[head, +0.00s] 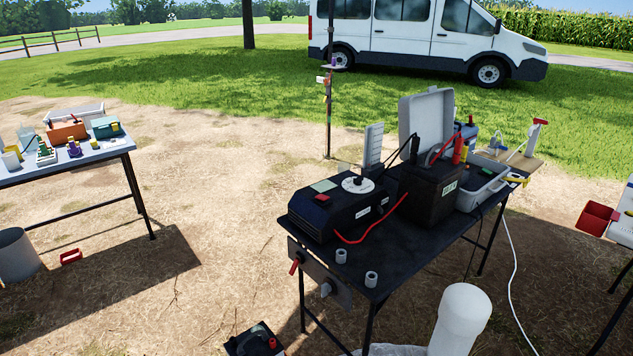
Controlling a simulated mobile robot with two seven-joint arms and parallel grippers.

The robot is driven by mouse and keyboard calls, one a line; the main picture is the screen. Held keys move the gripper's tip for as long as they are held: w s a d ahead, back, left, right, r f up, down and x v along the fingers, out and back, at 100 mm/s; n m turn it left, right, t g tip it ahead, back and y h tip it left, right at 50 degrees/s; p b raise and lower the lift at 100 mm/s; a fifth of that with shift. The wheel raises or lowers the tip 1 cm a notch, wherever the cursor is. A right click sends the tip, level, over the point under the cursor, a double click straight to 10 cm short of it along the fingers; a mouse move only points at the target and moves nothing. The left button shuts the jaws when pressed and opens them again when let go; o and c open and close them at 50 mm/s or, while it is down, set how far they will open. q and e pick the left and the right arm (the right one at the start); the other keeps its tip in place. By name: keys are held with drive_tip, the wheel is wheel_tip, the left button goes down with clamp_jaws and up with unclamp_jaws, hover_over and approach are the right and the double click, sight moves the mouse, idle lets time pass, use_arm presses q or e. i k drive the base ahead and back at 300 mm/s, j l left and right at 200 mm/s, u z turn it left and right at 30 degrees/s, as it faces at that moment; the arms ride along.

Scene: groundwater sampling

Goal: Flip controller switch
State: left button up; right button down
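The controller (340,212) is a black box on the dark table in the middle of the head view. Its top carries a small red rocker switch (321,198), a pale green display (323,186) and a white dial (358,185) with a black knob. Which way the switch is set is too small to tell. A red cable (372,237) curves from the controller's front toward a black battery-like box (431,193) to its right. Neither of my grippers is in view.
The dark table (420,252) has two small grey cylinders (371,279) near its front edge. A grey tray (482,184) stands at its right. Another table (70,172) with bottles is at left. Bare ground lies between the tables. A white van (405,40) stands behind.

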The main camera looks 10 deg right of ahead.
sight(322, 196)
drive_tip(key=i+l+u, duration=0.2)
drive_tip(key=i+l, duration=0.15)
drive_tip(key=i+l+u, duration=0.15)
drive_tip(key=i+l, duration=0.15)
drive_tip(key=i+l+u, duration=0.2)
drive_tip(key=l, duration=0.3)
drive_tip(key=i+l+u, duration=0.15)
drive_tip(key=i+l, duration=0.15)
drive_tip(key=l, duration=0.2)
